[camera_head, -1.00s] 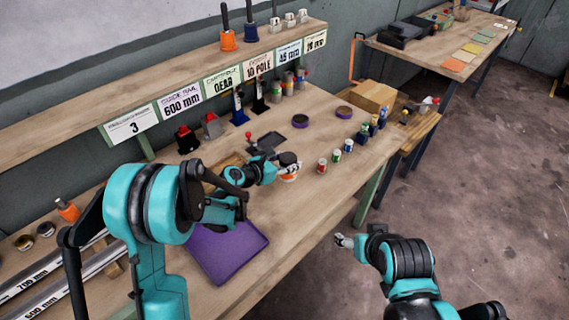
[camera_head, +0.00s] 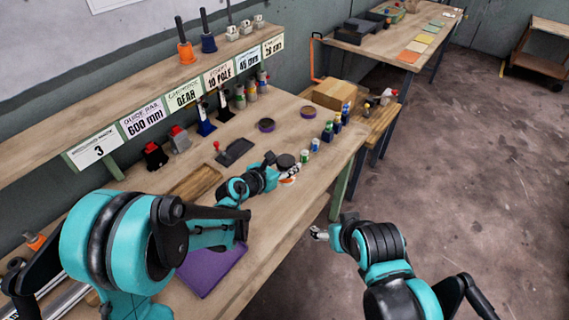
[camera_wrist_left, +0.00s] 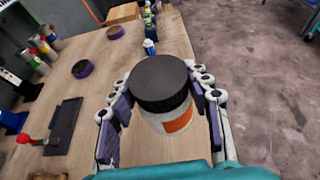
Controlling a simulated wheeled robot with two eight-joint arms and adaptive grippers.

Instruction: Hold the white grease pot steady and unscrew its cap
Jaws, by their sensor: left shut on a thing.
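The white grease pot has an orange label and a wide dark cap. In the left wrist view the pot (camera_wrist_left: 172,122) stands upright between the fingers with its cap (camera_wrist_left: 160,80) on top. My left gripper (camera_wrist_left: 162,108) is shut on the pot's sides, below the cap. In the head view the cap (camera_head: 286,160) shows above my left gripper (camera_head: 288,174), and the fingers hide most of the pot. My right gripper (camera_head: 319,233) is beyond the bench's front edge, over the floor, apart from the pot. It is too small to tell its opening.
Two dark purple-rimmed round pieces (camera_head: 266,125) lie farther back. A purple tray (camera_head: 212,270) and a wooden tray (camera_head: 195,182) lie nearer my left arm. A cardboard box (camera_head: 334,93) stands beyond.

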